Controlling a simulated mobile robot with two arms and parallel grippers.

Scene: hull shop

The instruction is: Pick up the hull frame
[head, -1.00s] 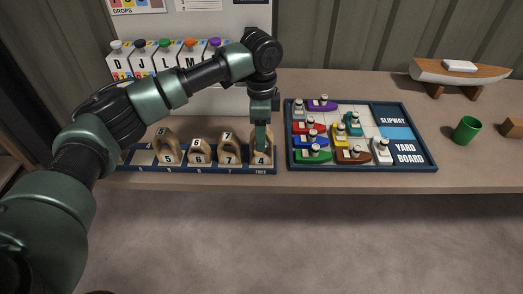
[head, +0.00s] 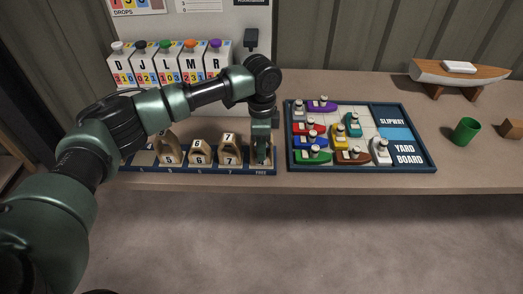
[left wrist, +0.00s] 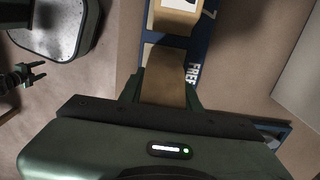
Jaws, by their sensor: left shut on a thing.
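The wooden hull frame in my left gripper (left wrist: 163,100) is a tan block in the left wrist view (left wrist: 164,75), with a finger on each side of it. It is at the FREE slot, the right end of the blue rack (head: 215,171). In the head view my left gripper (head: 262,158) points down and mostly hides this frame and its number. Other arched hull frames stand upright in the rack: number 5 (head: 168,148), number 6 (head: 198,152) and number 7 (head: 230,150). A dark pronged shape, apparently my right gripper (left wrist: 33,71), is small at the left wrist view's left edge.
The yard board (head: 433,167) with several toy boats lies just right of my left gripper. Lettered number boxes (head: 170,64) stand behind the rack. A green cup (head: 466,131), a wooden block (head: 512,128) and a model boat (head: 458,72) are farther right. The bench front edge is close.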

